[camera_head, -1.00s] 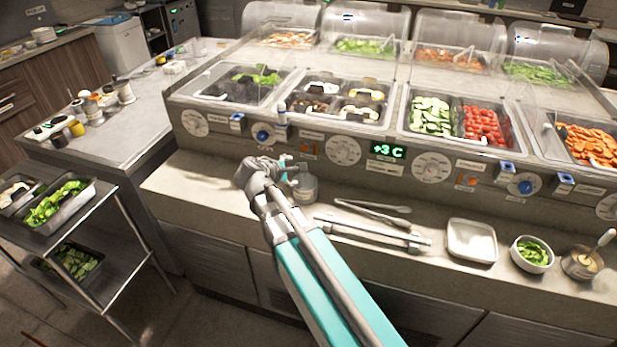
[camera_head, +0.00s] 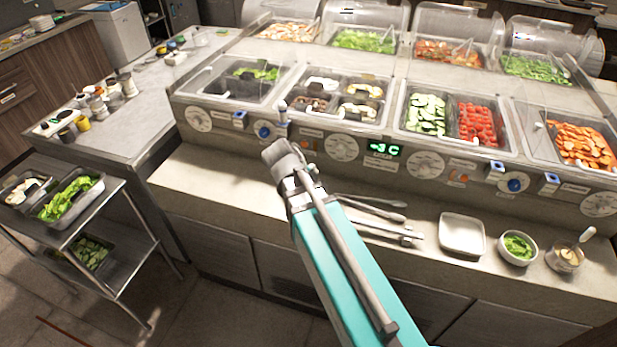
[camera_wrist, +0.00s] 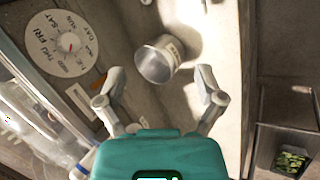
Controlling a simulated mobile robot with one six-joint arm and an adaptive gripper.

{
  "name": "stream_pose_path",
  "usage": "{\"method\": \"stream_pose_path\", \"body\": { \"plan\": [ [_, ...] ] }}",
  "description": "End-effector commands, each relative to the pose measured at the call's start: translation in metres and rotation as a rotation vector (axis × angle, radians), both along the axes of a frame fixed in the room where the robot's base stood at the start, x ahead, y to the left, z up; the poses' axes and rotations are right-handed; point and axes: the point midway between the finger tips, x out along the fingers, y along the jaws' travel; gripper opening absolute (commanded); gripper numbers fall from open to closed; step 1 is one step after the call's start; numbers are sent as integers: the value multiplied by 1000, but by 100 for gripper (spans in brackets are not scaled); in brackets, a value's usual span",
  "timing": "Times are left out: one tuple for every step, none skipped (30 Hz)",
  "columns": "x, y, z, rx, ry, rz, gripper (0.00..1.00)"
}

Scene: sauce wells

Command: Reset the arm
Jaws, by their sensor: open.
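My gripper (camera_wrist: 160,73) is open in the wrist view, its two fingers apart with nothing between their tips. A small metal cup (camera_wrist: 154,65) with a label stands on the counter beyond the fingertips, apart from them. My teal arm reaches over the counter in the head view.
The counter (camera_head: 215,185) holds tongs (camera_head: 375,210), a white square dish (camera_head: 462,234), a bowl of greens (camera_head: 517,247) and a small sauce cup (camera_head: 565,257). The dial-fronted salad bar stands behind. A wire-legged cart (camera_head: 125,270) stands left, with open floor beside it.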

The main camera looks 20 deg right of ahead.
Motion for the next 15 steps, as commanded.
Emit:
{"method": "stream_pose_path", "body": {
  "plan": [
    [-3, -1, 3, 11, 0, -13, 87],
    [-3, 0, 3, 18, 0, -19, 87],
    [-4, 0, 2, 25, 1, -25, 87],
    [-5, 0, 2, 28, 1, -28, 87],
    [-5, 0, 2, 31, 2, -31, 87],
    [-5, 0, 2, 33, 2, -34, 87],
    [-6, 0, 2, 35, 2, -35, 87],
    [-6, 0, 2, 36, 2, -36, 87],
    [-6, 0, 2, 36, 2, -36, 87],
    [-6, 0, 2, 36, 2, -36, 87],
    [-6, 0, 2, 36, 2, -36, 87],
    [-6, 0, 2, 35, 3, -35, 87],
    [-6, 0, 2, 35, 3, -35, 87],
    [-6, 0, 2, 35, 2, -35, 87],
    [-5, 0, 2, 35, 2, -35, 87]
  ]
}}
